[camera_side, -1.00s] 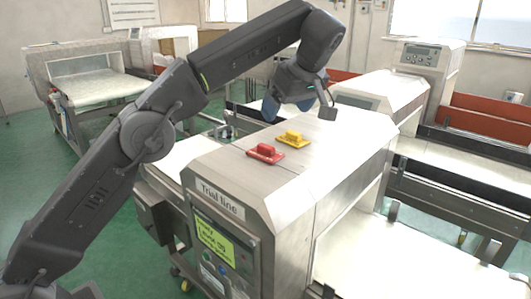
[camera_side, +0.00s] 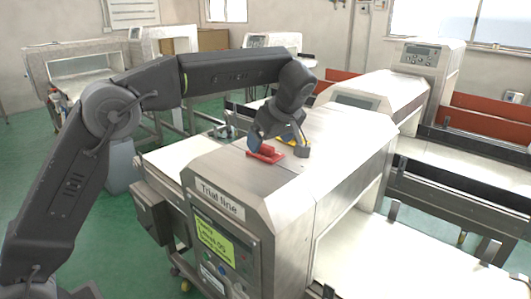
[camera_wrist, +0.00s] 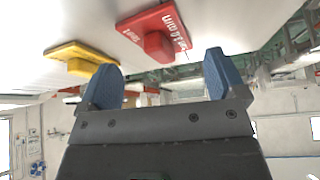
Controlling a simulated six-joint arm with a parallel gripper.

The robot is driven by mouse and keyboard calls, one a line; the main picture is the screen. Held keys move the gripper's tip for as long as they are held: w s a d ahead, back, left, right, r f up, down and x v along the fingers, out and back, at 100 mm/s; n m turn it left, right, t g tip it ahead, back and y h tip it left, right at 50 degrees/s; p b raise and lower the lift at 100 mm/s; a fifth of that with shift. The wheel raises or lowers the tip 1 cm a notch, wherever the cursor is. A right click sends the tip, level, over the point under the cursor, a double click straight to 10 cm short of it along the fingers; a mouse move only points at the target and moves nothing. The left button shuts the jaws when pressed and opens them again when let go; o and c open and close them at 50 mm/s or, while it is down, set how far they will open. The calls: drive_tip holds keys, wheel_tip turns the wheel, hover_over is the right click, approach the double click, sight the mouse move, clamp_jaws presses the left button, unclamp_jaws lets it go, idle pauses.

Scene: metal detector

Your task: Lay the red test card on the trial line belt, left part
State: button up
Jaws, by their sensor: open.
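The red test card (camera_side: 265,154), a flat plate with a raised block grip, lies on top of the trial line machine (camera_side: 335,135). In the wrist view the red card (camera_wrist: 155,38) is ahead of the fingers, with white lettering on it. My gripper (camera_side: 279,147) is open and low over the machine top, close to the red card. In the wrist view its two blue fingers (camera_wrist: 163,80) are apart with nothing held between them. The trial line belt shows as a white surface on the left (camera_side: 180,158) and on the right (camera_side: 390,262) of the machine.
A yellow card (camera_wrist: 82,58) lies beside the red one, partly hidden behind my gripper in the side view. The Trial line housing has a screen (camera_side: 213,238) on its front. Other conveyor machines (camera_side: 90,75) stand behind. The right belt is clear.

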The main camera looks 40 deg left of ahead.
sight(265, 151)
drive_tip(key=shift+x, duration=1.3)
drive_tip(key=shift+s, duration=0.1)
drive_tip(key=shift+c, duration=0.4)
drive_tip(key=c, duration=1)
